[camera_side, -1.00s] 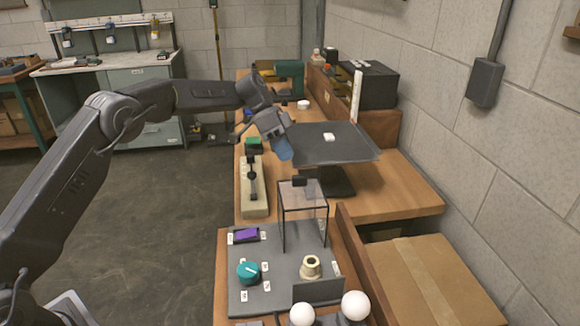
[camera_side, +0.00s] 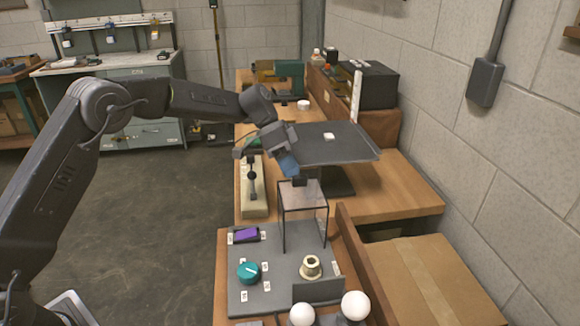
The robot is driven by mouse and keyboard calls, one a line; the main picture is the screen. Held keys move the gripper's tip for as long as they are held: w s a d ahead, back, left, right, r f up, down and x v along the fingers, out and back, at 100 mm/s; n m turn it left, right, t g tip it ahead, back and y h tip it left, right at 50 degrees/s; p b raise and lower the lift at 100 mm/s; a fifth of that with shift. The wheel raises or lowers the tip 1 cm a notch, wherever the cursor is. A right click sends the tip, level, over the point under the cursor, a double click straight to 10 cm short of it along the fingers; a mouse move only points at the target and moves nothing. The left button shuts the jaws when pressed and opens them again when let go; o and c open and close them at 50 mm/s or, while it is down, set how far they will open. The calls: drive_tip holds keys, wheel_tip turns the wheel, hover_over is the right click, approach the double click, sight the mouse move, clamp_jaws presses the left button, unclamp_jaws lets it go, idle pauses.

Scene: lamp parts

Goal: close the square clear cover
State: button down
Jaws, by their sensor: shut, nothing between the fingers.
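The square clear cover (camera_side: 303,198) is a see-through box with dark edges. It stands raised at the back right of the grey panel (camera_side: 250,288), with a small black block on its top edge. My gripper (camera_side: 289,168) has blue fingers, is shut and empty, and points down just above and slightly left of that black block. I cannot tell whether the fingertips touch it.
A purple switch (camera_side: 246,235), a teal knob (camera_side: 248,272) and a cream socket (camera_side: 311,267) sit on the panel. White bulbs (camera_side: 355,305) stand in front. A dark tray (camera_side: 345,147) on a stand is close behind my gripper. A wooden board edges the right.

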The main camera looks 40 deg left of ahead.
sight(306, 208)
drive_tip(key=s+d, duration=0.9)
drive_tip(key=shift+s, duration=0.15)
drive_tip(key=shift+d, duration=0.15)
drive_tip(key=w+a, duration=0.3)
drive_tip(key=shift+w+a+r, duration=0.2)
drive_tip(key=shift+w+a, duration=0.05)
drive_tip(key=shift+a, duration=0.05)
drive_tip(key=s+a+r+n+t+y, duration=0.1)
drive_tip(key=s+a+r, duration=0.2)
drive_tip(key=r, duration=0.2)
drive_tip(key=s+a+r+n+y, duration=0.1)
drive_tip(key=s+a+r, duration=0.15)
drive_tip(key=r, duration=0.35)
drive_tip(key=s+a+f+n+t+y, duration=0.1)
drive_tip(key=s+a+n+t+y, duration=0.1)
drive_tip(key=s, duration=0.9)
drive_tip(key=s+a+f+n+t+y, duration=0.1)
drive_tip(key=s+a+n+t+y, duration=0.2)
drive_tip(key=s, duration=0.9)
drive_tip(key=a+n, duration=0.1)
drive_tip(key=n, duration=0.2)
drive_tip(key=shift+a+f, duration=0.35)
drive_tip(key=shift+f, duration=0.05)
